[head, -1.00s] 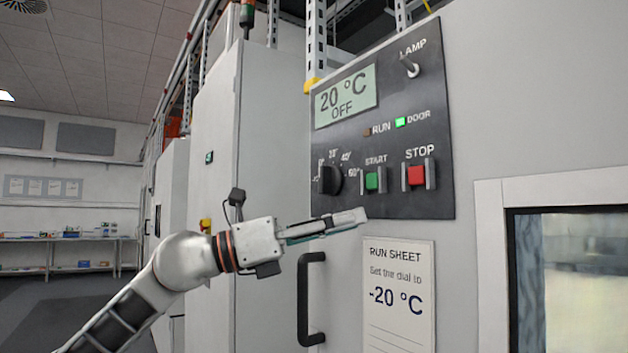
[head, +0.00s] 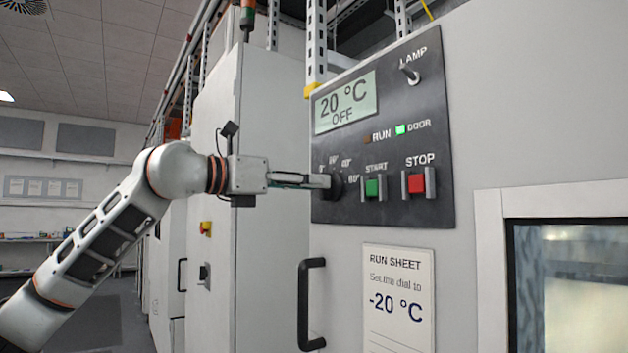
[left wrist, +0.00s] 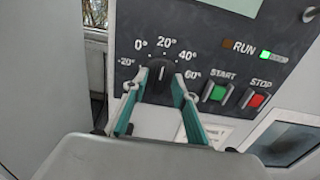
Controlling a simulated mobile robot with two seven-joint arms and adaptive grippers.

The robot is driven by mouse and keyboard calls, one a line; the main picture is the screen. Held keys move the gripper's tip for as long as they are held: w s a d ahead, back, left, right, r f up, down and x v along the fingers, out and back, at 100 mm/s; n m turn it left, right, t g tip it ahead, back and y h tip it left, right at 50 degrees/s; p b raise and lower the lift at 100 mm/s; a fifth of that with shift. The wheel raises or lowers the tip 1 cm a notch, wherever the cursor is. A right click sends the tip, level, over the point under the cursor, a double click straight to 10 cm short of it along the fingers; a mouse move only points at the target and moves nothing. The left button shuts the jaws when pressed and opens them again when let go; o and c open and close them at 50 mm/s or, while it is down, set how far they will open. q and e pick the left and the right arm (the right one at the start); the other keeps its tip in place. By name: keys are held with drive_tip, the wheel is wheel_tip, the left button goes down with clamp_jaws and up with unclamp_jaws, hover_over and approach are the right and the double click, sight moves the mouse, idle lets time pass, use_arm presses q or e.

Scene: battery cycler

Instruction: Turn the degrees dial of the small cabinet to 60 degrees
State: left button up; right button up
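The degrees dial (head: 338,187) is a black round knob on the dark control panel, partly hidden by my left gripper in the head view. In the left wrist view the dial (left wrist: 161,77) shows marks from -20° to 60°, and its pointer is near 20°. The display (head: 345,103) reads 20 °C OFF. My left gripper (head: 328,182) is at the dial. In the left wrist view the fingers (left wrist: 160,78) stand apart on either side of the knob; whether they touch it is unclear. My right gripper is not in view.
The green START button (head: 372,188) and red STOP button (head: 417,183) sit right of the dial. The LAMP switch (head: 410,74) is above. A run sheet (head: 398,298) reading -20 °C and a black door handle (head: 311,304) are below. A tall cabinet (head: 215,130) stands left.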

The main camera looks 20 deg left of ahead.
use_arm(q)
drive_tip(key=shift+w+d, duration=0.35)
drive_tip(key=shift+w, duration=0.15)
clamp_jaws()
